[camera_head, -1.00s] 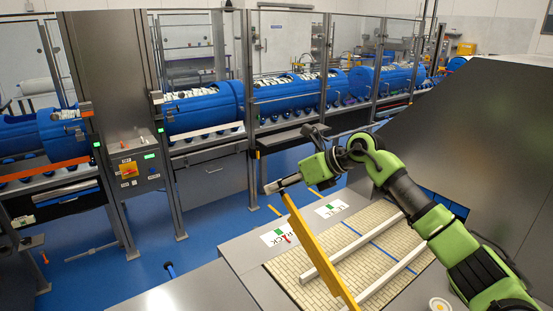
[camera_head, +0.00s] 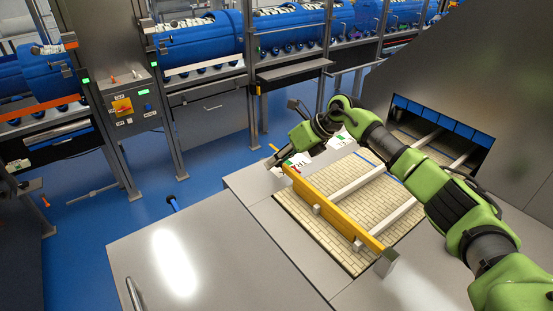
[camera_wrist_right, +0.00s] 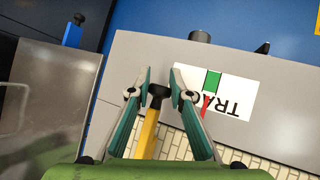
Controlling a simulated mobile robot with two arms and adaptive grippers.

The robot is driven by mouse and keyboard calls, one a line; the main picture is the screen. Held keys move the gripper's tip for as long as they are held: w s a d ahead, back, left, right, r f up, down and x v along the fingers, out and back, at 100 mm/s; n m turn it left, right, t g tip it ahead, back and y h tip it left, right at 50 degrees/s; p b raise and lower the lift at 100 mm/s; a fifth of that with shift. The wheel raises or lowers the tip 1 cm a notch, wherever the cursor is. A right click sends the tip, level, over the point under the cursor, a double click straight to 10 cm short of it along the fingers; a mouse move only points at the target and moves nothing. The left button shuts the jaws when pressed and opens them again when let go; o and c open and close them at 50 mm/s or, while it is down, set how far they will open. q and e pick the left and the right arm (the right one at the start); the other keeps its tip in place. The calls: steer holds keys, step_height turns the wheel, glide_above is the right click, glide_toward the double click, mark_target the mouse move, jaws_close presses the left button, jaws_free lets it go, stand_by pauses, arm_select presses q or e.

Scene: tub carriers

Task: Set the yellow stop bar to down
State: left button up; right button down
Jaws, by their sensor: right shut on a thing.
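The yellow stop bar (camera_head: 335,210) lies low across the near ends of two pale rails, over a tan belt of brick-like tiles. It runs from a metal block (camera_head: 387,261) at the lower right to my right gripper at the upper left. My right gripper (camera_head: 277,163) is shut on the bar's free end. In the right wrist view the bar (camera_wrist_right: 147,135) and its dark end knob sit between the fingers (camera_wrist_right: 158,80). I cannot tell whether the bar rests fully on its stop. My left gripper is not in view.
A sign reading TRACK (camera_wrist_right: 225,92), with a green and a red mark, lies on the grey counter by the gripper. A dark-blue opening (camera_head: 440,125) is at the back right. A control box (camera_head: 130,105) and blue tubs (camera_head: 205,40) stand behind. The front counter (camera_head: 165,260) is clear.

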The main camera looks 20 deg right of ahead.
steer(key=shift+s+f, duration=0.3)
steer(key=shift+f, duration=0.45)
steer(key=c, duration=1.9)
jaws_free()
steer(key=shift+w+d, duration=0.1)
steer(key=shift+w, duration=0.15)
steer(key=shift+d+r, duration=0.2)
steer(key=shift+r, duration=0.4)
steer(key=v, duration=1.1)
steer(key=shift+f, duration=0.1)
